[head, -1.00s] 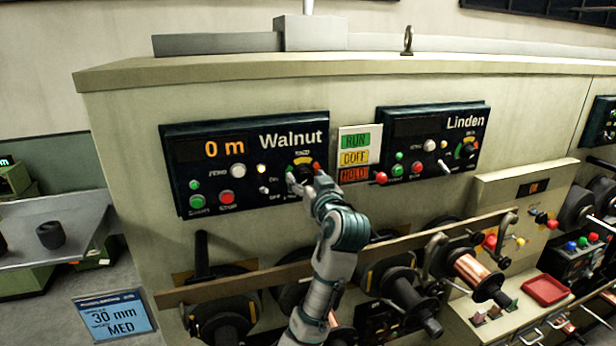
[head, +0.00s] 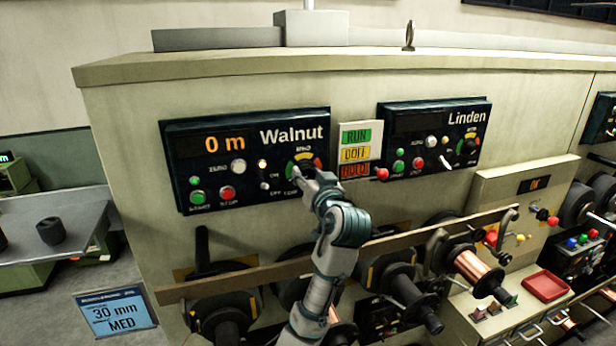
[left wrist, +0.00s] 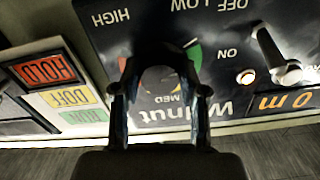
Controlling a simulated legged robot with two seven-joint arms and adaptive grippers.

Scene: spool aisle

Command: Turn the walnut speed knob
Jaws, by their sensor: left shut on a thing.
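The Walnut panel (head: 245,190) is dark, with an orange "0 m" readout. Its speed dial (head: 303,158) has green, yellow and red arcs. My left gripper (head: 303,180) is at the dial's lower part, shut on the walnut speed knob, which the fingers largely hide in the head view. In the left wrist view, the two dark fingers (left wrist: 160,62) straddle the dial centre, with the green arc (left wrist: 194,55) and MED label beside them. The knob's pointer angle cannot be made out. My right gripper is not in view.
Left of the dial are an ON/OFF toggle (head: 264,185), a lit lamp (head: 262,163), a red stop button (head: 227,192) and green start button (head: 197,196). Right are a RUN/DOFF/HOLD sign (head: 356,155) and the Linden panel (head: 436,140). A wooden rail (head: 225,282) and spools lie below.

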